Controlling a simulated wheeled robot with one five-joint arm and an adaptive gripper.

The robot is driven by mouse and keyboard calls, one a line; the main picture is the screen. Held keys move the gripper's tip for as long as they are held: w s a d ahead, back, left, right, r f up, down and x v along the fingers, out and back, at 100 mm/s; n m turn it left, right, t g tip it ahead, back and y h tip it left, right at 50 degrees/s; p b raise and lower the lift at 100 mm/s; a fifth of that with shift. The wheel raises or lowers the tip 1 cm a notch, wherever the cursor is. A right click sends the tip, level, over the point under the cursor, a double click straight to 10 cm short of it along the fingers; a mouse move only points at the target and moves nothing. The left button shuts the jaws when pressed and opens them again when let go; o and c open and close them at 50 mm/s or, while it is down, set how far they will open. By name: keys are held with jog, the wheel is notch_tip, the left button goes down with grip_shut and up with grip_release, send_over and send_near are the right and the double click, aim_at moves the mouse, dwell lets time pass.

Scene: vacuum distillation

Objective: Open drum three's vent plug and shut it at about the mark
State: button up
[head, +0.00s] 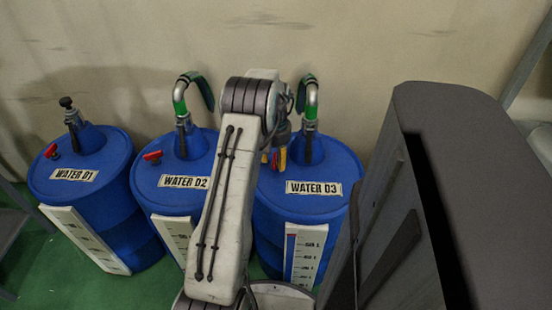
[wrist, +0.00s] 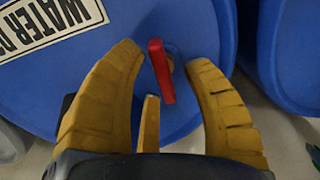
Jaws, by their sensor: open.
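My gripper (head: 273,158) is over the drum's top left side, mostly hidden behind my arm. In the wrist view my gripper (wrist: 165,54) is open, its yellow fingers on either side of the red vent plug (wrist: 160,70) on the blue drum top (wrist: 190,25). I cannot tell whether the fingers touch it.
Drums two and three have curved metal pipes (head: 311,100) with green parts. A large dark cabinet-like body (head: 470,150) fills the right. A wall stands close behind.

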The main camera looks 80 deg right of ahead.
grip_shut()
dwell(0.3)
jog(key=shift+n, duration=0.4)
jog(key=n+p, duration=0.1)
jog(key=n, duration=0.2)
jog(key=shift+w+r+n+p, duration=0.1)
jog(key=shift+w+n+p, duration=0.05)
jog(key=shift+n+p, duration=0.25)
jog(key=n+p, duration=0.1)
jog(key=n, duration=0.4)
jog(key=shift+w+n, duration=0.15)
jog(key=shift+n, duration=0.25)
